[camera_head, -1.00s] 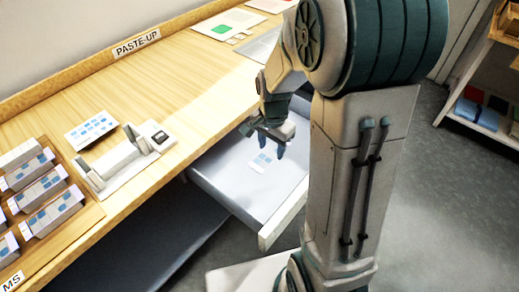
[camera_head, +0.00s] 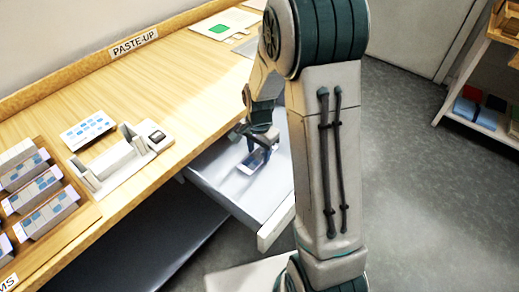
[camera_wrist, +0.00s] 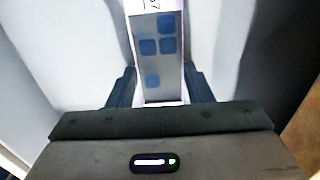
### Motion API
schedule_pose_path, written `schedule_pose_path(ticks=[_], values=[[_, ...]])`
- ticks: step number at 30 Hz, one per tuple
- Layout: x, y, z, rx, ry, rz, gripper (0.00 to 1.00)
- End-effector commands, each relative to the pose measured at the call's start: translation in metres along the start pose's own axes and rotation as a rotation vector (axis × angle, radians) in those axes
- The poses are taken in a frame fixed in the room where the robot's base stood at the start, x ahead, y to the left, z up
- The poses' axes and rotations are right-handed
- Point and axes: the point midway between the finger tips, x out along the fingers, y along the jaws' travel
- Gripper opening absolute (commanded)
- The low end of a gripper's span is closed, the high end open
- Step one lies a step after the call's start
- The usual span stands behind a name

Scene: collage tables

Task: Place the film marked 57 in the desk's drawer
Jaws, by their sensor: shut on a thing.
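The film (camera_wrist: 160,45) is a narrow strip with blue squares and a partly cut-off number at its top edge in the wrist view; I cannot read the number surely. My gripper (camera_wrist: 160,88) is shut on it, one finger at each long side. In the head view the film (camera_head: 250,162) shows below my gripper (camera_head: 258,148), over the floor of the open drawer (camera_head: 215,185). I cannot tell whether the film touches the drawer floor. The drawer is pulled out from under the desk (camera_head: 180,75); my arm hides its right part.
A green-marked sheet (camera_head: 222,28) lies farther back. Shelves (camera_head: 480,110) stand at the right; open floor lies between.

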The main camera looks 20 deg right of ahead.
Motion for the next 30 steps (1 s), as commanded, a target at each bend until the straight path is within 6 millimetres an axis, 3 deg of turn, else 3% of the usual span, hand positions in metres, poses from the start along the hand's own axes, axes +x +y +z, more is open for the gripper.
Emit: schedule_pose_path(ticks=[3, 4, 6, 18, 30], values=[[0.004, 0.000, 0.000, 0.000, 0.000, 0.000, 0.25], [0.004, 0.000, 0.000, 0.000, 0.000, 0.000, 0.49], [0.003, 0.000, 0.000, 0.000, 0.000, 0.000, 0.68], [-0.005, 0.000, 0.000, 0.000, 0.001, -0.001, 0.68], [-0.086, -0.001, 0.000, -0.001, 0.003, -0.004, 0.68]])
